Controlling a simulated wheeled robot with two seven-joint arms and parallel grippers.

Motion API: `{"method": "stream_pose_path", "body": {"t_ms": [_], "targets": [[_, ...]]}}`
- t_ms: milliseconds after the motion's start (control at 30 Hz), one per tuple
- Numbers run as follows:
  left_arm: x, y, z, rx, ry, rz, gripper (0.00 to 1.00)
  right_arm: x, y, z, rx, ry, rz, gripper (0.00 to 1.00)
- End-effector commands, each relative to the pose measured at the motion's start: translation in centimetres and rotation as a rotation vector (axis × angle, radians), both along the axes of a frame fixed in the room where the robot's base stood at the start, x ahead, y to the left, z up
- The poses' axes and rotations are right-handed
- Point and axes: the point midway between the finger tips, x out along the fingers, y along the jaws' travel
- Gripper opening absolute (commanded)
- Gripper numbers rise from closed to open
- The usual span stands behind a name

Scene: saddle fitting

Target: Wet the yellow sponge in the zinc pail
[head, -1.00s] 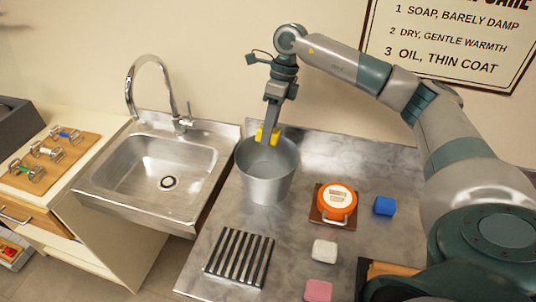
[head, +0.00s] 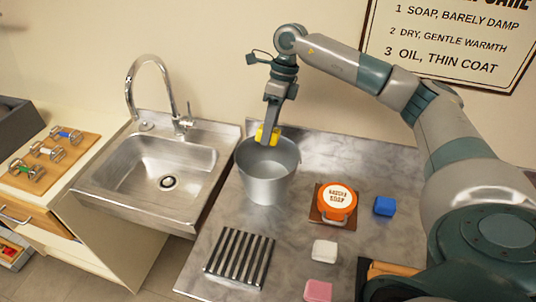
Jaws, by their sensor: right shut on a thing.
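The zinc pail (head: 268,182) stands upright on the grey metal counter, right of the sink. My right gripper (head: 270,128) points down at the pail's back rim and is shut on the yellow sponge (head: 263,140). The sponge shows at the mouth of the pail, near its back inner wall; I cannot tell whether it touches the wall. Any water in the pail cannot be made out. My left gripper is not in view.
A slatted rack (head: 239,257) lies in front of the pail. An orange tin (head: 336,201), a blue sponge (head: 384,206), a white sponge (head: 325,251) and a pink sponge (head: 318,290) are to the right. The sink (head: 160,172) with a tall faucet is at left.

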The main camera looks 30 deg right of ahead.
Motion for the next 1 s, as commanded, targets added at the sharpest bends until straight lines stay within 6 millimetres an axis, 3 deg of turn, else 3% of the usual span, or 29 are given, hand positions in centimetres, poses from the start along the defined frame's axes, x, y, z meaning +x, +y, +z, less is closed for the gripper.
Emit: {"method": "stream_pose_path", "body": {"t_ms": [267,700,1000], "targets": [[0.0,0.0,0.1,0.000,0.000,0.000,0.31,0.0,0.0,0.2,0.000,0.000,0.000,0.17],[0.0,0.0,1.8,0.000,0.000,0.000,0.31,0.0,0.0,3.5,0.000,-0.001,0.000,0.17],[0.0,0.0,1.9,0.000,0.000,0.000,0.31,0.0,0.0,4.0,0.000,0.000,0.000,0.17]]}}
